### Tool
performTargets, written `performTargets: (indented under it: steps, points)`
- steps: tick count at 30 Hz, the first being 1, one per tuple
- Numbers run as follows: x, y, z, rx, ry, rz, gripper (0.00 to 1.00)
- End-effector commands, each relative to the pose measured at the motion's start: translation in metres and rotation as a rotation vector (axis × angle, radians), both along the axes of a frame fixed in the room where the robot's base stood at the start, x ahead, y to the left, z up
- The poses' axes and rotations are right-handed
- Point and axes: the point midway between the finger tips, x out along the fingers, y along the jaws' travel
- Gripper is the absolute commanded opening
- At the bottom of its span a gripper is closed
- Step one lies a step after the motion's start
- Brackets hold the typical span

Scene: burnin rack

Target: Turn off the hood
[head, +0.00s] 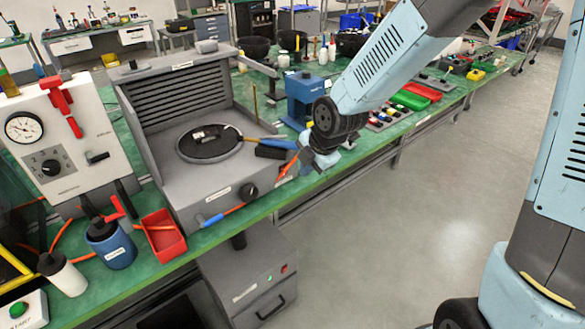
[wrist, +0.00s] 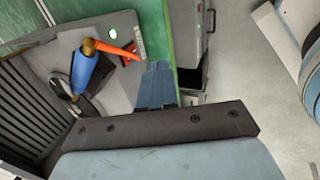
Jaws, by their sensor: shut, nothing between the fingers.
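The hood (head: 170,92) is a grey box with a slatted back, standing on the green bench in the head view. A dark round plate (head: 208,146) lies inside it. Its front sill carries a dark knob (head: 248,191) and a small label. The hood fills the left of the wrist view (wrist: 28,110), where a small green light (wrist: 112,33) shows on grey. My gripper (head: 306,160) is shut and empty near that right corner; its blue-grey fingers show in the wrist view (wrist: 158,68). Contact cannot be told.
A red bin (head: 163,237) and a gauge panel (head: 62,140) stand left. A blue device (head: 304,98) stands right. Open floor (head: 430,190) lies before the bench.

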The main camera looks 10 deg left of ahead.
Motion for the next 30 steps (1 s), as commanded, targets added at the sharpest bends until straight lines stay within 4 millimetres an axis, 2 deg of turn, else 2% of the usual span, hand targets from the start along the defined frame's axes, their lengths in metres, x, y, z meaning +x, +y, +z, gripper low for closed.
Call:
performTargets:
  steps: [20, 24, 30]
  points:
    - [0.014, 0.019, -0.049, -0.001, 0.0, 0.003, 0.0]
    - [0.028, 0.034, -0.044, 0.001, -0.002, 0.003, 0.0]
    - [0.037, 0.045, -0.043, -0.001, -0.001, 0.002, 0.0]
